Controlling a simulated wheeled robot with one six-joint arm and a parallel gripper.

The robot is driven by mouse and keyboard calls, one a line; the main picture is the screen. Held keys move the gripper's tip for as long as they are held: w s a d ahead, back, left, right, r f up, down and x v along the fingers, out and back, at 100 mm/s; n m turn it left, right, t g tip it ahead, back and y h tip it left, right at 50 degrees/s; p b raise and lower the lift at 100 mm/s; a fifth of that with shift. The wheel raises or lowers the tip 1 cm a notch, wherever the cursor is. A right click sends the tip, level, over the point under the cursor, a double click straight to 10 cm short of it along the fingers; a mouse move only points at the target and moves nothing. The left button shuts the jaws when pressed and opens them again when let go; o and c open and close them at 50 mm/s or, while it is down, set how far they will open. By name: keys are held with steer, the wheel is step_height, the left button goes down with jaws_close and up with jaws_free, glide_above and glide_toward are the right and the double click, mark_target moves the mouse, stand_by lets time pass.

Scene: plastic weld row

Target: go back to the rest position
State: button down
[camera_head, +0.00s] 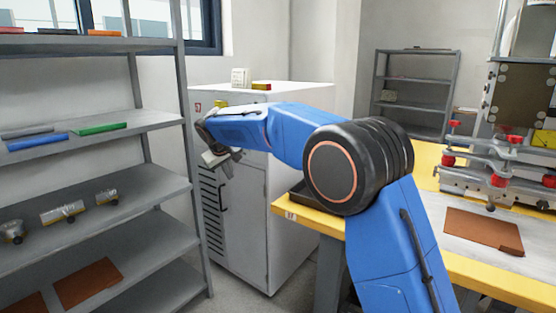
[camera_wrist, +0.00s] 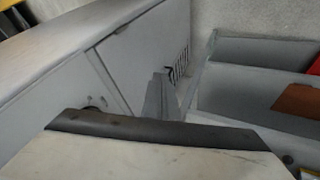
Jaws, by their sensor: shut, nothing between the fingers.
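My gripper (camera_head: 217,158) hangs at the end of my bent blue arm in the head view. It is in front of the white cabinet (camera_head: 290,235), beside the grey shelf rack on the left. Its small fingers point downward and look empty. In the wrist view, my gripper's narrow grey fingers (camera_wrist: 161,98) stand together beyond a pale block with a dark edge. The cabinet (camera_wrist: 105,62) fills the upper left behind them. Whether the gripper touches the cabinet cannot be told.
The grey shelf rack (camera_head: 95,198) on the left holds coloured bars, metal parts and brown sheets. A yellow-edged worktable (camera_head: 490,281) on the right carries a clamping machine (camera_head: 500,165) and a brown sheet (camera_head: 484,231). Another rack (camera_head: 415,80) stands at the back.

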steer(key=s+d+r+m, duration=0.1)
steer(key=s+d+r, duration=0.1)
steer(key=s+d, duration=0.5)
steer(key=s+d+r+m+g, duration=0.1)
steer(key=s+d+r, duration=0.1)
steer(key=d, duration=0.8)
steer(key=s+d+r+m, duration=0.1)
steer(key=s+d+r, duration=0.1)
steer(key=s+d, duration=0.5)
steer(key=s+d+f+m, duration=0.1)
steer(key=s+d+m, duration=0.1)
steer(key=s+d, duration=1.25)
steer(key=s+d+f+m, duration=0.1)
steer(key=s+d+f, duration=0.2)
steer(key=s, duration=0.5)
steer(key=s+d+f+m, duration=0.1)
steer(key=s+d+f, duration=0.1)
steer(key=s+f, duration=0.4)
steer(key=s+d+f+m+g, duration=0.1)
steer(key=s+d+f, duration=0.2)
steer(key=s, duration=0.6)
steer(key=shift+s+d+f, duration=0.35)
steer(key=shift+f, duration=0.35)
